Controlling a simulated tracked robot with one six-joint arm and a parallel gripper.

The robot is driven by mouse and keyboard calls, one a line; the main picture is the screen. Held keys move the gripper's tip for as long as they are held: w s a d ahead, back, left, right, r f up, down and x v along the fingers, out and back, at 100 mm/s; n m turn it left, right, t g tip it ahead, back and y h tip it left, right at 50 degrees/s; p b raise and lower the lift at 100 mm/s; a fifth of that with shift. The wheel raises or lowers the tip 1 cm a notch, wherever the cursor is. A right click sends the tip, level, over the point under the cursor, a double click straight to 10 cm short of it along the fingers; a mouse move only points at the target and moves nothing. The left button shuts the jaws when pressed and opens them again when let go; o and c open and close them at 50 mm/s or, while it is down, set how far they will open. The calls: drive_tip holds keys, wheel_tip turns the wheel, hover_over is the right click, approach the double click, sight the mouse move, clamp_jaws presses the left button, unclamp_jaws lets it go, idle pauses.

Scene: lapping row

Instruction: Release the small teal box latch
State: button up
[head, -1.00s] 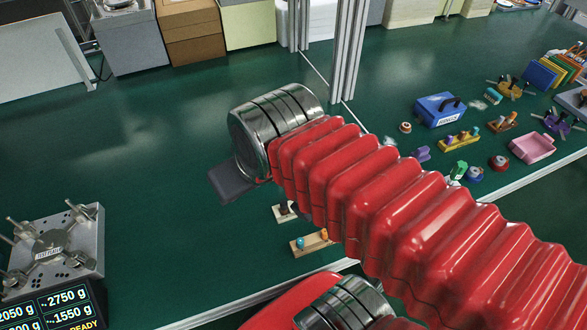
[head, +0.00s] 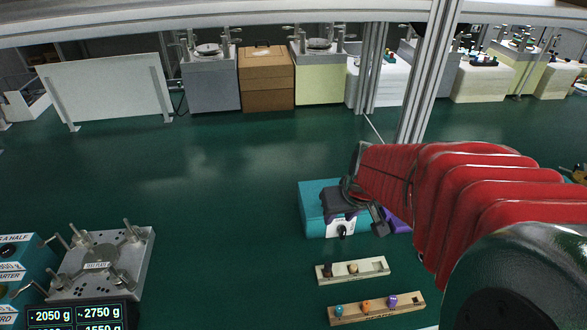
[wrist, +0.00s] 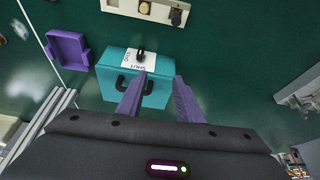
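The small teal box (head: 315,205) stands on the green bench in the middle of the head view, partly covered by my arm. The wrist view shows the box (wrist: 112,68) with a white plate, marked "SHUT" in upside-down lettering, a black latch knob (wrist: 141,54) and dark handle loops. The knob also shows in the head view (head: 342,231). My gripper (wrist: 159,78) has two purple fingers, spread apart and empty, in front of the box in the wrist view. Whether they touch the box is unclear. In the head view the fingers are hard to make out.
A purple tray (wrist: 68,52) lies beside the box. Two peg strips, a pale one (head: 352,269) and a wooden one (head: 376,308), lie in front. A metal clamp plate (head: 100,263) stands at left. A metal post (head: 428,75) rises behind; the bench's middle left is clear.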

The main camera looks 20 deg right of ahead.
approach(344, 232)
wheel_tip(344, 232, up, 3)
drive_tip(key=shift+s+a+r+m, duration=0.1)
drive_tip(key=shift+s+a+m, duration=0.1)
drive_tip(key=shift+s+m, duration=0.2)
drive_tip(key=shift+s+x, duration=0.15)
drive_tip(key=shift+x, duration=3.3)
drive_tip(key=shift+s+x, duration=0.1)
drive_tip(key=shift+x, duration=3.3)
drive_tip(key=shift+d, duration=0.15)
clamp_jaws()
